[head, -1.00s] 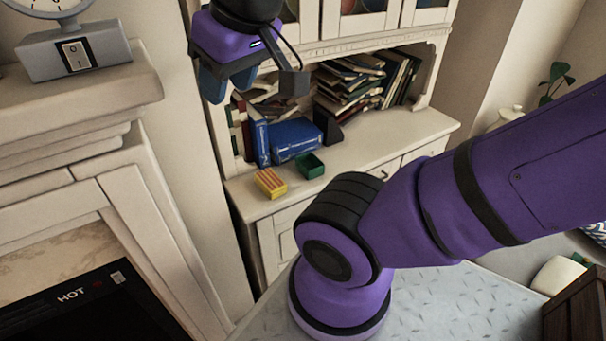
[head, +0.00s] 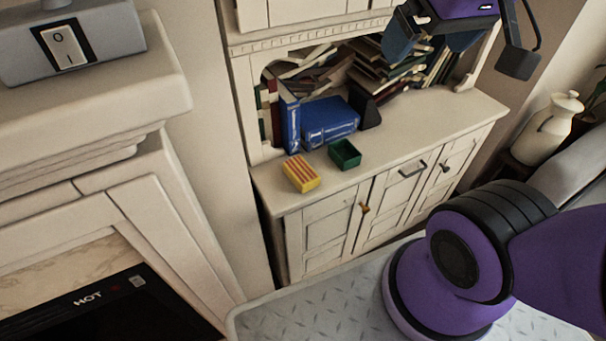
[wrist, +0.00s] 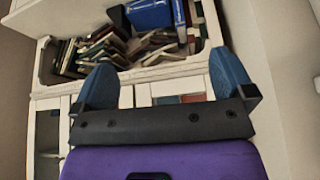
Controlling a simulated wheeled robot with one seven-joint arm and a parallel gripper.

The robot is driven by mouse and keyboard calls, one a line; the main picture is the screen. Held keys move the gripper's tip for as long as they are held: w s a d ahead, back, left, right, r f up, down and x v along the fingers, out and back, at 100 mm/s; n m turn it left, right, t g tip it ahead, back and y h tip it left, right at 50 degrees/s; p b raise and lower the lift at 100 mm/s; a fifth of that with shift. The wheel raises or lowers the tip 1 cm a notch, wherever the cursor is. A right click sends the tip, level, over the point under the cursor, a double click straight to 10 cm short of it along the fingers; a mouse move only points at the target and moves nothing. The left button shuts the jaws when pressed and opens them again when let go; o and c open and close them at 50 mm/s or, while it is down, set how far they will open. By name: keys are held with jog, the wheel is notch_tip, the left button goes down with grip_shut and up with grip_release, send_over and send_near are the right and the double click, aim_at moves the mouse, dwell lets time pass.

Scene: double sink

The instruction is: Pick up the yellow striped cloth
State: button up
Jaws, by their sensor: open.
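The yellow striped cloth (head: 300,173) is a small yellow, block-like folded shape with red stripes. It lies on the left part of the white cabinet top (head: 435,131) in the head view, beside a small green open box (head: 345,154). My gripper (head: 431,47) is high at the upper right of that view, well apart from the cloth. In the wrist view my gripper (wrist: 165,82) has its two blue fingers spread wide with nothing between them. I cannot make out the cloth in the wrist view.
Blue books (head: 329,121) stand behind the cloth, with stacked books (head: 385,75) in the niche. A white mantel (head: 110,95) with a switch box (head: 68,45) juts out at left. A white lidded jar (head: 548,130) stands at right.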

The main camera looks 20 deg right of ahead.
dwell(0.3)
jog(key=n+g, duration=0.2)
jog(key=g, duration=0.3)
send_over(301, 169)
notch_tip(301, 169, down, 38)
jog(key=shift+w+f, duration=0.1)
jog(key=shift+f, duration=5.25)
jog(key=c, duration=1)
jog(key=shift+o, duration=0.2)
jog(key=shift+r, duration=0.1)
